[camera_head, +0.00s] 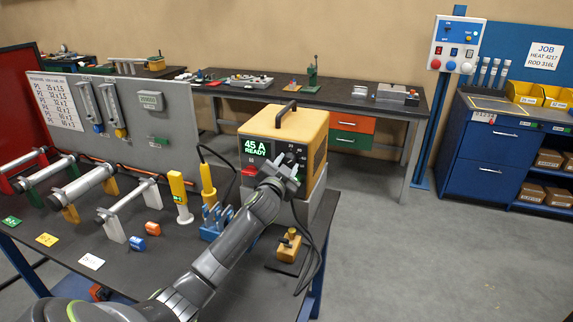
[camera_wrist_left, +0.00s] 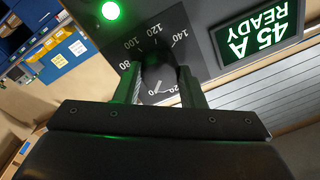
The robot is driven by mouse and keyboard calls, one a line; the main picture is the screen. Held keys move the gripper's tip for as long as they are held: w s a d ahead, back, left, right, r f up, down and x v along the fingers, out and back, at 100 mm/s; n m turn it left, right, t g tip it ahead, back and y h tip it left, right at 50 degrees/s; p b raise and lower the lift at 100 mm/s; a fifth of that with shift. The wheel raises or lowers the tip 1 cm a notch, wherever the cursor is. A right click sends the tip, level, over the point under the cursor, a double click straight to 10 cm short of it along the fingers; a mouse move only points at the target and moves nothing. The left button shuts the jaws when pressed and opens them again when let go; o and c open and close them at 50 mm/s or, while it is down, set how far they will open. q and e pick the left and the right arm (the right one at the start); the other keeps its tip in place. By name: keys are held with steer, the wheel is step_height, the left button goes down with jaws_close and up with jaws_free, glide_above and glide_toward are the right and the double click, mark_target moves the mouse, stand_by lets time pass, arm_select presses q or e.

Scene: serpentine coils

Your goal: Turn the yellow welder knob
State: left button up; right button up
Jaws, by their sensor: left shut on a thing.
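The yellow welder (camera_head: 303,128) stands on the bench corner. Its green display (camera_head: 255,147) reads "45 A READY"; it appears upside down in the left wrist view (camera_wrist_left: 258,32). My left gripper (camera_head: 290,168) is at the welder's front panel, right of and below the display. In the left wrist view its two fingers (camera_wrist_left: 159,82) are shut on the dark welder knob (camera_wrist_left: 158,62), one on each side. Dial numbers surround the knob. In the head view the gripper mostly hides the knob. My right gripper is in neither view.
A green lamp (camera_wrist_left: 110,10) glows on the panel. A red button (camera_head: 250,171), a yellow torch (camera_head: 208,184) and a blue holder (camera_head: 216,219) are left of my gripper. A small yellow block (camera_head: 289,247) lies in front. Tubes on stands (camera_head: 128,203) fill the bench's left.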

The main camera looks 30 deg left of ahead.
arm_select(q)
steer(key=m+p, duration=0.2)
steer(key=m, duration=0.4)
steer(key=shift+h, duration=0.3)
steer(key=shift+a+m+t+p, duration=0.1)
steer(key=shift+m+t+p, duration=0.2)
steer(key=shift+m+p, duration=1.4)
steer(key=shift+m+b, duration=0.6)
steer(key=shift+m, duration=0.2)
steer(key=o, duration=1)
steer(key=shift+s, duration=0.15)
steer(key=b+v, duration=0.3)
steer(key=v, duration=1.4)
steer(key=shift+b, duration=0.4)
steer(key=shift+s, duration=0.15)
